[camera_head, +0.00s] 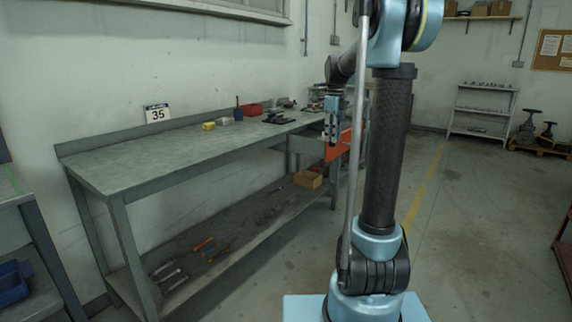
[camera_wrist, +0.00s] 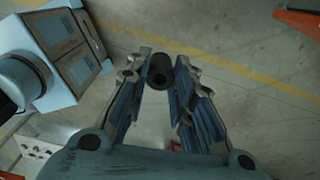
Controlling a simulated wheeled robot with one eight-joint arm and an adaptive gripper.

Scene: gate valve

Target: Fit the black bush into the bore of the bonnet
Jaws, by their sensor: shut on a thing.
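My gripper (camera_wrist: 158,88) is shut on the black bush (camera_wrist: 160,70), a short dark ring held between the fingertips in the wrist view. Its open end faces the camera, and bare floor lies behind it. In the head view my gripper (camera_head: 331,140) hangs pointing down in front of the bench's far end, near an orange panel. The bush is too small to make out there. I cannot pick out the bonnet for sure in either view.
A long grey workbench (camera_head: 160,162) runs along the wall, its near top clear. A yellow block (camera_head: 208,126), a red bin (camera_head: 250,110) and dark parts stand farther along. An orange panel (camera_head: 340,146) is close to my gripper. A lower shelf (camera_head: 235,225) holds tools.

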